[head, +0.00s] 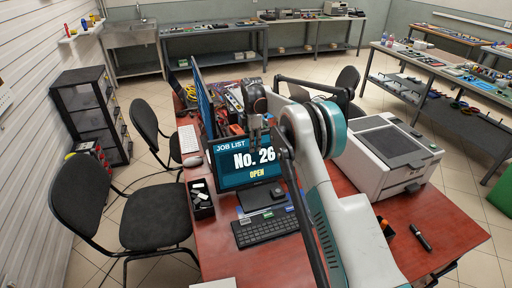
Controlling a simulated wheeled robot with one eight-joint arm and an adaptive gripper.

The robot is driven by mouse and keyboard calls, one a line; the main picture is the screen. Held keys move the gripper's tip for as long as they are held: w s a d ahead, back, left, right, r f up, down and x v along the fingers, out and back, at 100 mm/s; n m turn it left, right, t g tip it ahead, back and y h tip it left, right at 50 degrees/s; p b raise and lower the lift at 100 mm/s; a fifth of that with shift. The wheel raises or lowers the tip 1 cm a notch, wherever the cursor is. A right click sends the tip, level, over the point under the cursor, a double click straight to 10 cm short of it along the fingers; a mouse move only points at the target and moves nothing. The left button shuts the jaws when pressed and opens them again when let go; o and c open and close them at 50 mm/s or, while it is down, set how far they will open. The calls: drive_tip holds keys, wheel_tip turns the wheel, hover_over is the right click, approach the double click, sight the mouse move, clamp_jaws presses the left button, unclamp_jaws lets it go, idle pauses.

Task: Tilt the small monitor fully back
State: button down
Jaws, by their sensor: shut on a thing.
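The small monitor (231,173) stands on the red desk, its screen reading "JOB LIST No. 26 OPEN". Its screen faces me and leans back somewhat; the exact tilt is hard to judge. Its dark stand (262,196) shows below the screen. My gripper (255,142) points down at the monitor's top edge and is shut on it. The fingertips are small and partly merge with the screen behind them. My arm covers the right side of the screen.
A keyboard (266,228) lies in front of the monitor, with a black organizer box (201,200) to its left. A larger monitor (203,98) stands behind left. A grey-white machine (385,158) fills the desk's right. Black chairs (125,203) stand left.

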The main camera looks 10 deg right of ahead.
drive_tip(key=shift+w+a+f, duration=0.15)
drive_tip(key=shift+w+f, duration=0.15)
drive_tip(key=shift+w, duration=0.3)
drive_tip(key=shift+w+a+f, duration=0.1)
drive_tip(key=shift+w+f, duration=0.15)
drive_tip(key=shift+w, duration=0.3)
drive_tip(key=c, duration=1.5)
unclamp_jaws()
drive_tip(key=shift+w, duration=0.1)
drive_tip(key=r, duration=1.2)
drive_tip(key=shift+w, duration=0.2)
drive_tip(key=shift+f, duration=0.1)
